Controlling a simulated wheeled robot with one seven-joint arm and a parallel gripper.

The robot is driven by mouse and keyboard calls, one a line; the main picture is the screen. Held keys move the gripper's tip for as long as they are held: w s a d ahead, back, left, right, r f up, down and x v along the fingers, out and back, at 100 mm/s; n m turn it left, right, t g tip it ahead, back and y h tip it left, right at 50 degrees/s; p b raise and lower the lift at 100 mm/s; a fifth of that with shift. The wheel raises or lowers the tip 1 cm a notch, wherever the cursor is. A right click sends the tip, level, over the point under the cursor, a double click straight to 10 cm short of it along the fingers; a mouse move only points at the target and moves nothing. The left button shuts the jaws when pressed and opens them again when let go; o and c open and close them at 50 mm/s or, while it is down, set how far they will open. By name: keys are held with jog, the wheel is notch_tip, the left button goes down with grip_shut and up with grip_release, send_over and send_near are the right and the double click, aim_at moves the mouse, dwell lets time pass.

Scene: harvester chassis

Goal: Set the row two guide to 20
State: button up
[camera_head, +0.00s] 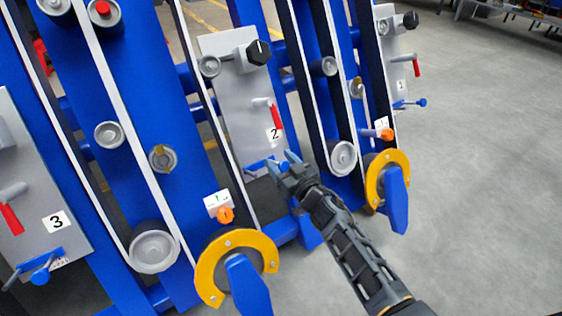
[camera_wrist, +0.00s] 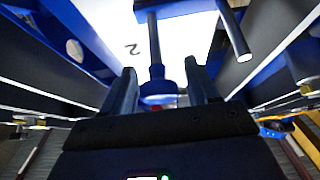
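The row two panel (camera_head: 237,105) is a grey plate with a "2" label (camera_head: 274,134). Its guide is the blue slide (camera_head: 258,164) at the panel's lower edge; my gripper (camera_head: 285,165) is at its right end and hides part of it. In the wrist view, the guide's blue round knob (camera_wrist: 158,92) on a dark shaft lies between the two fingers of my gripper (camera_wrist: 158,70). The fingers are apart, with a visible gap on each side of the knob. No scale numbers are readable on this guide.
Panel two also carries a black knob (camera_head: 258,52) and a red lever (camera_head: 276,117). Panel three (camera_head: 50,180) stands left and panel one (camera_head: 393,55) right, each with its own blue guide. Yellow-rimmed discs (camera_head: 215,272) flank my arm.

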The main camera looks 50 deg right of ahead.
aim_at(286, 167)
jog(key=p+v, duration=0.1)
jog(key=v, duration=0.6)
jog(key=shift+s+a+p, duration=0.1)
jog(key=shift+s+p, duration=0.3)
dwell(0.3)
